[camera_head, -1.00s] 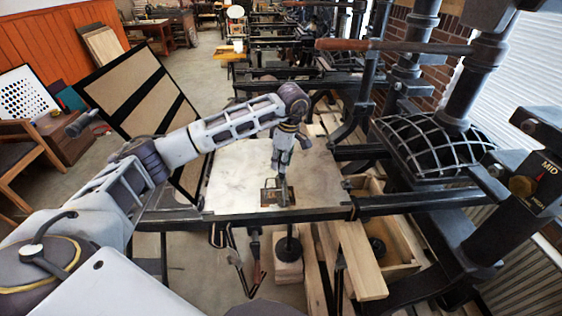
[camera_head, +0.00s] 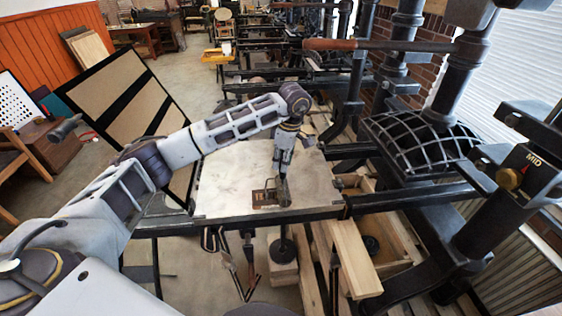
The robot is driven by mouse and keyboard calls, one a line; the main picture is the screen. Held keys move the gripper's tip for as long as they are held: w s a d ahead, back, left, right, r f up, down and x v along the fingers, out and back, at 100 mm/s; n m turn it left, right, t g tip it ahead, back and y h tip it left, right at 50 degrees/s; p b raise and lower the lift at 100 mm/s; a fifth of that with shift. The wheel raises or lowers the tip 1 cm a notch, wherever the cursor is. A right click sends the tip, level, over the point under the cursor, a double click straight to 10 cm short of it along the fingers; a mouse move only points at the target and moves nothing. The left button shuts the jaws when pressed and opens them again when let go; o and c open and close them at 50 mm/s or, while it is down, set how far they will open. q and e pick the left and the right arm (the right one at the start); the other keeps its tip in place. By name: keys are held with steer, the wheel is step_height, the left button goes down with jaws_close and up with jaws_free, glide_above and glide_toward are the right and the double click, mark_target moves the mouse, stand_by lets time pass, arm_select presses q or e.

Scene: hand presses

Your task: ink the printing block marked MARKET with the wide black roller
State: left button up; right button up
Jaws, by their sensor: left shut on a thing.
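My left gripper (camera_head: 282,178) reaches down over the pale flat bed (camera_head: 225,182) of the nearest press. It is shut on a small dark thing (camera_head: 284,191), which looks like the black roller; the fingers hide part of it. The held thing is low, at the right side of a small brown block (camera_head: 263,198) lying near the bed's front edge. I cannot tell whether they touch, and the lettering on the block is too small to read. My right gripper is not in view.
A black lattice-topped press part (camera_head: 425,145) and iron columns stand to the right. Wooden boards (camera_head: 352,255) and an open wooden box lie below the bed. A framed panel (camera_head: 125,95) leans at the left. The bed's left part is clear.

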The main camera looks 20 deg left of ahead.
arm_select(q)
steer(key=shift+a, duration=0.1)
steer(key=shift+s+a+b, duration=0.2)
steer(key=shift+s+a, duration=0.25)
steer(key=shift+a, duration=0.25)
steer(key=shift+s+a+b, duration=0.2)
steer(key=shift+s+a, duration=0.25)
steer(key=shift+a, duration=0.2)
steer(key=shift+s+a+b, duration=0.2)
steer(key=shift+s+a, duration=0.3)
steer(key=shift+a, duration=0.25)
steer(key=shift+s+a+b, duration=0.2)
steer(key=shift+s+a, duration=0.25)
steer(key=shift+a, duration=0.25)
steer(key=shift+s+a+b, duration=0.2)
steer(key=shift+s+a, duration=0.25)
steer(key=shift+a, duration=0.3)
steer(key=shift+s+a+b, duration=0.2)
steer(key=shift+s+a, duration=0.2)
steer(key=shift+a, duration=0.3)
steer(key=shift+w+d, duration=0.1)
steer(key=shift+d, duration=0.05)
steer(key=shift+w+d+f, duration=0.1)
steer(key=shift+w+d, duration=0.3)
steer(key=shift+d, duration=0.25)
steer(key=shift+w+d, duration=0.4)
steer(key=shift+d, duration=0.35)
